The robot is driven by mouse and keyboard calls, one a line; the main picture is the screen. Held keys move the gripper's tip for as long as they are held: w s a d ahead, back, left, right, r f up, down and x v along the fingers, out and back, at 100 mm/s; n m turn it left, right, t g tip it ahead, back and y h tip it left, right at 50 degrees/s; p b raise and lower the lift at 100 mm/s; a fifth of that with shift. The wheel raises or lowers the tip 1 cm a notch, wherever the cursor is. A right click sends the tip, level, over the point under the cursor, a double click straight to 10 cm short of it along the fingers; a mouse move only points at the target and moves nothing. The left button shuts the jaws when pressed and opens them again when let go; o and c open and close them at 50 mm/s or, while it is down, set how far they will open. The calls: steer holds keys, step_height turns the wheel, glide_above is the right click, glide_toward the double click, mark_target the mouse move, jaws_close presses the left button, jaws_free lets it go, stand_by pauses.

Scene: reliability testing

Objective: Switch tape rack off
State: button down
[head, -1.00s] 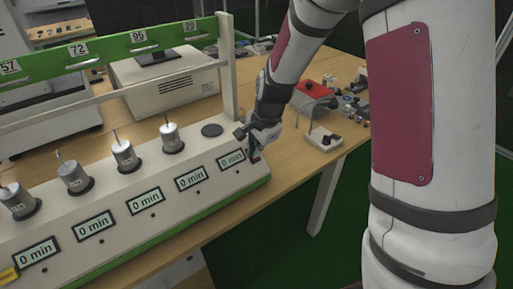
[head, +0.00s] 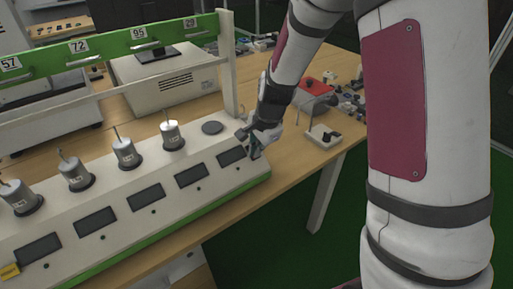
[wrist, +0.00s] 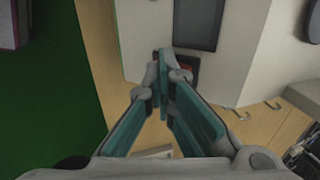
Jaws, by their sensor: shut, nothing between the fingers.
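The tape rack (head: 120,205) is a long white sloped unit with a green base edge on a wooden table. Its row of displays (head: 146,196) is dark. Metal weights (head: 126,153) stand along its top, and one round spot (head: 212,127) at the right is bare. My gripper (head: 252,148) is at the rack's right end, beside the last display. In the wrist view my gripper's fingertips (wrist: 165,60) are together, with nothing held. A red and dark switch (wrist: 184,68) shows just behind the fingertips, partly hidden by them. I cannot tell whether they touch it.
A green rail (head: 115,47) with number labels on a white frame stands above the rack. A beige box (head: 165,80) is behind it. A small device with a red top (head: 314,88) and loose parts lie on the table to the right, near its edge.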

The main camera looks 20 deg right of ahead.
steer(key=shift+s+f, duration=0.15)
steer(key=shift+f, duration=0.25)
steer(key=shift+w+a+r, duration=0.2)
steer(key=shift+w+r, duration=0.05)
steer(key=shift+w, duration=0.25)
steer(key=shift+w+a+r, duration=0.15)
steer(key=shift+w+r, duration=0.1)
steer(key=shift+w, duration=0.2)
steer(key=shift+r+p, duration=0.2)
steer(key=shift+p, duration=0.1)
steer(key=s+d+r+p, duration=0.3)
steer(key=s+r, duration=0.6)
steer(key=r, duration=0.1)
steer(key=shift+s+d, duration=0.15)
steer(key=shift+s, duration=0.1)
